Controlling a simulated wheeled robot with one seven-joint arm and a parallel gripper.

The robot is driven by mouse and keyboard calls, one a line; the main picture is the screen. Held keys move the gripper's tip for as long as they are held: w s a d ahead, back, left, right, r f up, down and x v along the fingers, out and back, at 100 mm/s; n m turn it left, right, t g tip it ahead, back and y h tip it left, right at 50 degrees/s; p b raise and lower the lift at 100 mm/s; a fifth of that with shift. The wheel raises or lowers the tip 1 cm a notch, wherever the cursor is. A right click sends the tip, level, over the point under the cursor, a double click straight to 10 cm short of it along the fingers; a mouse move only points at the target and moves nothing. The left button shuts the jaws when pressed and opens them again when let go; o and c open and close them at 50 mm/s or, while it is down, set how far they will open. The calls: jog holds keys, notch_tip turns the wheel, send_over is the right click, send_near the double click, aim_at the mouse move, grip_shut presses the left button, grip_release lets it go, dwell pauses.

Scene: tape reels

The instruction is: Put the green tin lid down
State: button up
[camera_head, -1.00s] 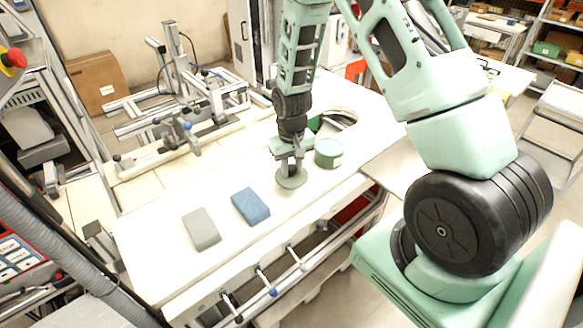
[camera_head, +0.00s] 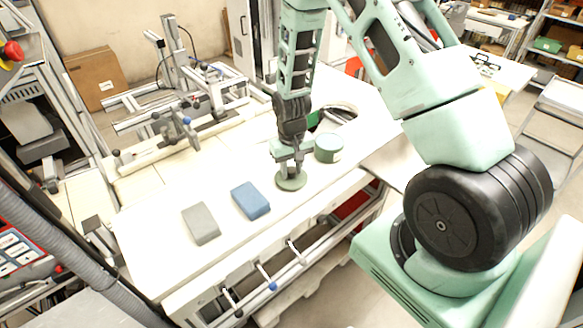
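The green tin lid (camera_head: 291,182) is a flat round disc at the white table's (camera_head: 165,262) front part, right of the blue block. My gripper (camera_head: 290,170) is directly above it, pointing down, with its fingers at the lid's top. The fingertips are small here, and I cannot tell whether they grip the lid or are apart. The lid looks level and at or very close to the table top. A green tin (camera_head: 328,148) stands upright just behind and to the right of the lid.
A blue block (camera_head: 250,201) and a grey block (camera_head: 201,223) lie to the left on the table. A dark reel-like ring and a green item (camera_head: 314,120) are behind my gripper. An aluminium frame fixture (camera_head: 185,130) lines the back edge. The table's left middle is clear.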

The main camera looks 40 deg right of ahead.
jog(key=shift+o, duration=1.2)
jog(key=shift+r, duration=0.1)
